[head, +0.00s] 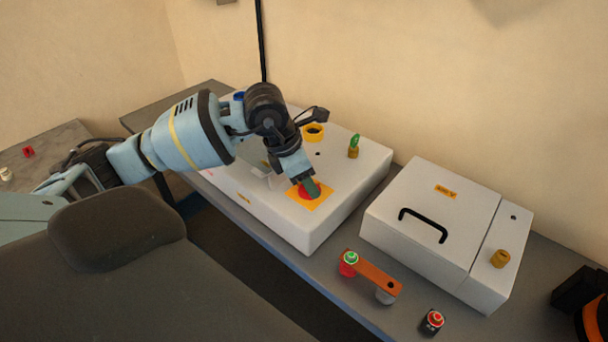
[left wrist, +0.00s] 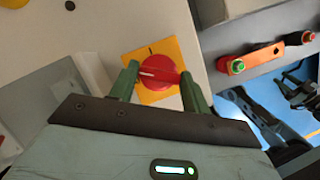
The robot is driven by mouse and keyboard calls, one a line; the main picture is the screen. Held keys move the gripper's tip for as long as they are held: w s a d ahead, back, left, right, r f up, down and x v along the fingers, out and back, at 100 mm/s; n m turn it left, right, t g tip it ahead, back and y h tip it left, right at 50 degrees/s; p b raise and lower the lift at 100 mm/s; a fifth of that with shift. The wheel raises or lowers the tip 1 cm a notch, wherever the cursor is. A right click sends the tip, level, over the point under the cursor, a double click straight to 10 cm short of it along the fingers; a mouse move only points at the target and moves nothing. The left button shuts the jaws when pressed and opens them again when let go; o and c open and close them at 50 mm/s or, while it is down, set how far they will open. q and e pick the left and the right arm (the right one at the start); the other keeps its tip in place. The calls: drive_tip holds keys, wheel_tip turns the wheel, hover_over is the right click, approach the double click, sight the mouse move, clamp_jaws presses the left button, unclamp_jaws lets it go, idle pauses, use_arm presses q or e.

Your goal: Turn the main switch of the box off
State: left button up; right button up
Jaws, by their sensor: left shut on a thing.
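The main switch (head: 307,191) is a red round knob on a yellow-orange plate (head: 322,201), on top of the white box (head: 338,215). The switch also shows in the left wrist view (left wrist: 160,72), with a pale mark on its grip pointing to the left. My left gripper (head: 311,188) reaches down onto the switch from above. In the left wrist view its two green fingers (left wrist: 162,80) stand at either side of the red grip and are shut on it. My right gripper is not in view.
A second white box with a black handle (head: 424,224) stands to the right. An orange bar (head: 371,272) with a green-topped knob and a small red-button block (head: 432,322) lie near the grey table's front edge. A yellow ring (head: 313,132) sits on the switch's box.

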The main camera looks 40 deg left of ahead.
use_arm(q)
drive_tip(key=n, duration=0.1)
drive_tip(key=n+y+p, duration=0.1)
drive_tip(key=shift+d+r+n+t, duration=0.2)
drive_tip(key=shift+n+t, duration=0.1)
drive_tip(key=shift+n, duration=0.1)
drive_tip(key=shift+n+y+p, duration=0.4)
drive_tip(key=shift+n+p, duration=0.05)
drive_tip(key=shift+n, duration=0.65)
drive_tip(key=shift+f+n+y+p, duration=0.15)
drive_tip(key=shift+n+y+p, duration=0.15)
drive_tip(key=shift+n, duration=0.4)
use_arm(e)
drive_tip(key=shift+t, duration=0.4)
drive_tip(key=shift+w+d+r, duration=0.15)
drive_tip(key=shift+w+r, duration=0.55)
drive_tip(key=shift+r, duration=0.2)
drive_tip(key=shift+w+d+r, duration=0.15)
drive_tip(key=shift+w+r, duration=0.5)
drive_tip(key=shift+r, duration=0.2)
use_arm(q)
drive_tip(key=shift+f, duration=0.1)
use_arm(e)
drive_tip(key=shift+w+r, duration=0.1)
use_arm(q)
drive_tip(key=o, duration=1)
drive_tip(key=shift+s, duration=0.1)
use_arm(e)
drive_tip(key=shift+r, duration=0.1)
